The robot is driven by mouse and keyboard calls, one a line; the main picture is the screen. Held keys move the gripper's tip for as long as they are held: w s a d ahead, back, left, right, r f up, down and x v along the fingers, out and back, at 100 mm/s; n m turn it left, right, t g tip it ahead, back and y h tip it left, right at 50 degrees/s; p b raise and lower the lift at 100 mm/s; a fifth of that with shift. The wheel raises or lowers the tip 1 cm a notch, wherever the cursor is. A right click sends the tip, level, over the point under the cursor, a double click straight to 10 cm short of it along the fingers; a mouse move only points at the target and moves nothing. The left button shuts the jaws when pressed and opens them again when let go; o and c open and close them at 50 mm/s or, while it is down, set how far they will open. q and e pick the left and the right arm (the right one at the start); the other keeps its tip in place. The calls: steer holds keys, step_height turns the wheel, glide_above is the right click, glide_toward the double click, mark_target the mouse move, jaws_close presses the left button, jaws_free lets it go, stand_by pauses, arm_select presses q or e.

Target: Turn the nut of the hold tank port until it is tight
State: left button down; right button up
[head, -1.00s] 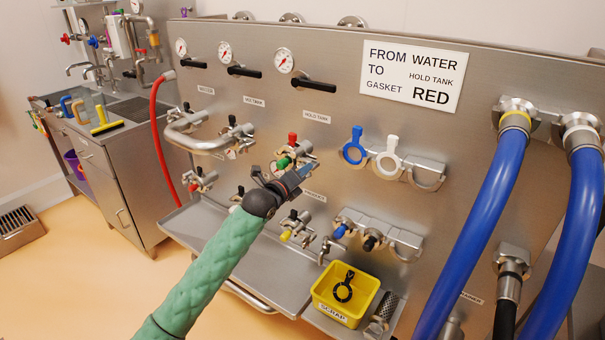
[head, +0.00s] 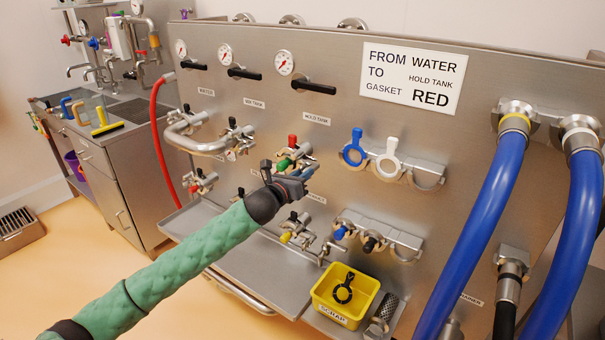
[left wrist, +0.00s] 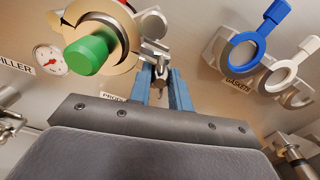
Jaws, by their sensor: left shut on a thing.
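The hold tank port (head: 293,151) is on the steel panel below the "HOLD TANK" label, with a red knob above and a green knob in front. In the left wrist view the green knob (left wrist: 88,54) stands before its round clamp (left wrist: 118,28). My left gripper (head: 304,174) is just below the port. In the left wrist view its blue fingers (left wrist: 163,88) are shut on the small metal nut (left wrist: 159,68) at the clamp's side. The fingers hide part of the nut, so its tightness cannot be seen. My right gripper is in neither view.
Blue and white gaskets (head: 354,150) hang on a rack to the right. A yellow scrap bin (head: 345,296) holds a black ring. Two thick blue hoses (head: 480,228) run down at the right. A sign (head: 413,77) is above.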

arm_select(q)
steer(key=shift+r, duration=0.1)
steer(key=shift+w+a+r+m+p, duration=0.1)
steer(key=shift+r+m+p, duration=0.15)
steer(key=shift+m+p, duration=0.4)
steer(key=m+p, duration=0.2)
steer(key=m, duration=0.3)
steer(key=shift+m, duration=0.25)
steer(key=c, duration=1.5)
jaws_free()
steer(key=shift+f, duration=0.3)
steer(key=shift+r, duration=0.1)
